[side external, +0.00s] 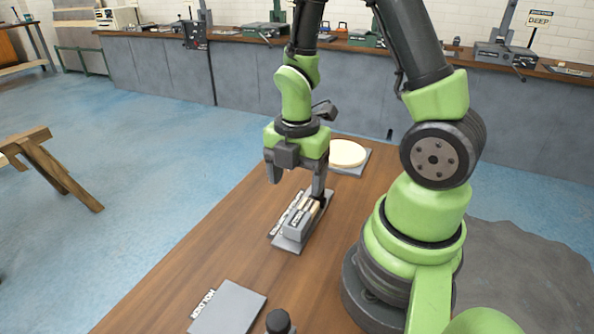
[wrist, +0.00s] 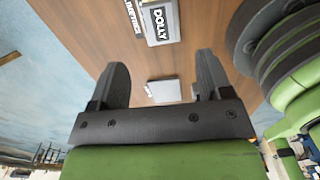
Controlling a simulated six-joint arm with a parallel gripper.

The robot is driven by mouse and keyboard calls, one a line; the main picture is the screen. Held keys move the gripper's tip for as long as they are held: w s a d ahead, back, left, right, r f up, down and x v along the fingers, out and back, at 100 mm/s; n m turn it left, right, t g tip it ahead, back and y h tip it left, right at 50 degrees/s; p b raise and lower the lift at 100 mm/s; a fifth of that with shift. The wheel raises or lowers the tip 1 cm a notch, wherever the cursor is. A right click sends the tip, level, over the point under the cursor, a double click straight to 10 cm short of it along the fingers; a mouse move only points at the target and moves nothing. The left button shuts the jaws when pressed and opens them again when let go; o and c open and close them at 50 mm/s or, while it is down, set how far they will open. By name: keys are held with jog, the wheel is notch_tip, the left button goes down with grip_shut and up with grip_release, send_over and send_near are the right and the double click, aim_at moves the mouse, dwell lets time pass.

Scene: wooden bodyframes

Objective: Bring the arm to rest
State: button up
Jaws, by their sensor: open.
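My gripper (side external: 296,186) is open and points down above the wooden table. In the side external view it hangs over a grey tray (side external: 285,243) that carries a grey box with light wooden pieces. The right finger overlaps the box's far end in the picture; I cannot tell if it touches. In the wrist view my gripper (wrist: 161,66) has its two dark fingers wide apart, with nothing held between them. A grey block marked DOLLY (wrist: 160,22) lies beyond the fingertips, and a smaller grey plate (wrist: 164,91) shows between the fingers.
The wooden table (side external: 185,245) is bare to the left of the tray. A pale round disc (side external: 347,152) lies on a grey plate behind. A labelled grey plate (side external: 230,308) and a dark knob (side external: 278,321) are at the front. A wooden trestle (side external: 50,165) stands apart at left.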

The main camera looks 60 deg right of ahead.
jog(key=shift+r, duration=0.55)
jog(key=s+a+r+m+t+y, duration=0.1)
jog(key=s+a+r+m+t, duration=0.1)
jog(key=r+m, duration=0.7)
jog(key=s+a+r+m+t+y, duration=0.1)
jog(key=s+a+r+m+t, duration=0.2)
jog(key=r+m, duration=0.6)
jog(key=shift+s+a+r+m+t, duration=0.3)
jog(key=shift+a+m+t, duration=1)
jog(key=shift+m, duration=0.7)
jog(key=shift+a, duration=0.15)
